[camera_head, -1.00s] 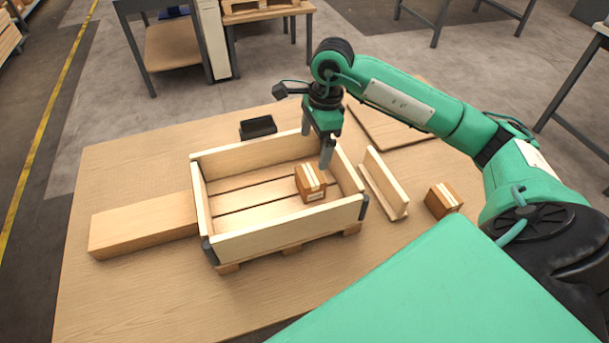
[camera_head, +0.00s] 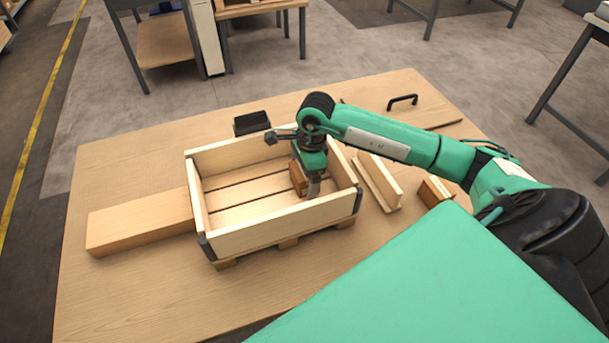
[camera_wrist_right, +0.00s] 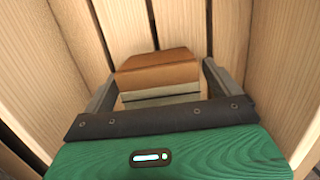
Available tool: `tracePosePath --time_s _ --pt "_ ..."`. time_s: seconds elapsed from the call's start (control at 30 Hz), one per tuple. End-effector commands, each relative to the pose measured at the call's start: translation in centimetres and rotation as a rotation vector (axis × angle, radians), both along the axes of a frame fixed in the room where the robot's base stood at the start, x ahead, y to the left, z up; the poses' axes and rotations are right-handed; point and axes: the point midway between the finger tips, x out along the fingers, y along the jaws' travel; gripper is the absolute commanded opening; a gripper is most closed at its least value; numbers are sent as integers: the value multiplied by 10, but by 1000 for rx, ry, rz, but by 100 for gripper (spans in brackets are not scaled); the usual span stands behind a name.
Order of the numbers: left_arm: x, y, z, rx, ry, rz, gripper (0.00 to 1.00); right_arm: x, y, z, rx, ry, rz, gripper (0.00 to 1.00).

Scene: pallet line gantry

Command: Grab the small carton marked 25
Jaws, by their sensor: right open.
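A small brown carton (camera_head: 297,179) stands inside the wooden pallet crate (camera_head: 285,233), near its right end, partly hidden by my right gripper. My right gripper (camera_head: 305,186) is down in the crate at the carton, with its jaws open. In the right wrist view the carton (camera_wrist_right: 157,76) lies between the two fingers (camera_wrist_right: 160,84), with a pale band across it. Whether either finger touches it, I cannot tell. A second small carton (camera_head: 433,191) stands on the table right of the crate. No number is readable on either carton. My left gripper is not in view.
The crate walls close around my right gripper. A wooden angle piece (camera_head: 379,182) stands between the crate and the second carton. A long wooden block (camera_head: 140,222) lies left, a black tray (camera_head: 252,123) behind. The table's (camera_head: 120,290) front left is clear.

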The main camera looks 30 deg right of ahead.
Motion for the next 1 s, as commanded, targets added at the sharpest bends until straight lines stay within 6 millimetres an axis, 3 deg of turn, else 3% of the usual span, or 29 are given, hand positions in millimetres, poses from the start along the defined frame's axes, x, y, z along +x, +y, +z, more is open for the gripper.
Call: tracePosePath --time_s 0.17,0.47,0.77,1.0 --pt "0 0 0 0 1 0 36 0 0 0 0 -1 0 94" --pt "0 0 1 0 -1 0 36 0 0 0 0 -1 0 36" --pt "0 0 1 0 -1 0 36 1 0 4 0 -3 1 36" --pt "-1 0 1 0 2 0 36 1 -1 29 0 -6 0 36"
